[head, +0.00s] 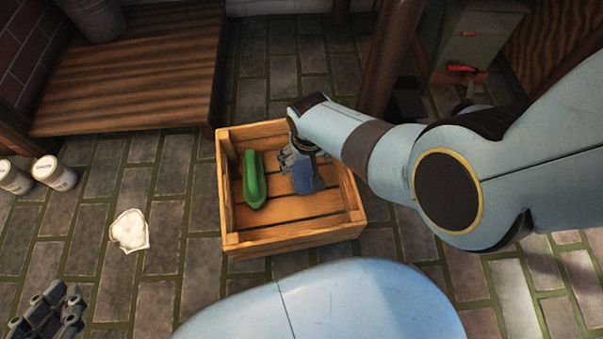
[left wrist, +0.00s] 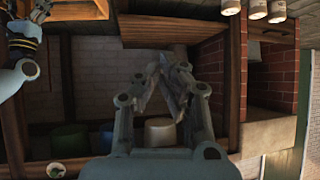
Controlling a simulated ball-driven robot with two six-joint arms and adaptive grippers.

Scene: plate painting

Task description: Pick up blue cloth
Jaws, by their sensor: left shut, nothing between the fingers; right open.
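The blue cloth (head: 307,177) lies in the right part of a wooden crate (head: 290,238) on the floor. My right gripper (head: 288,160) is down inside the crate at the cloth's upper left, with its fingers open. The arm partly covers it, and I cannot tell whether the fingers touch the cloth. My left gripper (head: 50,308) is at the lower left of the head view, away from the crate. It is shut and empty, and its fingers also show in the left wrist view (left wrist: 170,85).
A long green object (head: 254,182) lies in the crate, left of the cloth. A white flat piece (head: 130,231) lies on the brick floor. Two white cans (head: 54,173) stand at the left, near a low wooden platform (head: 130,85). The floor left of the crate is mostly clear.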

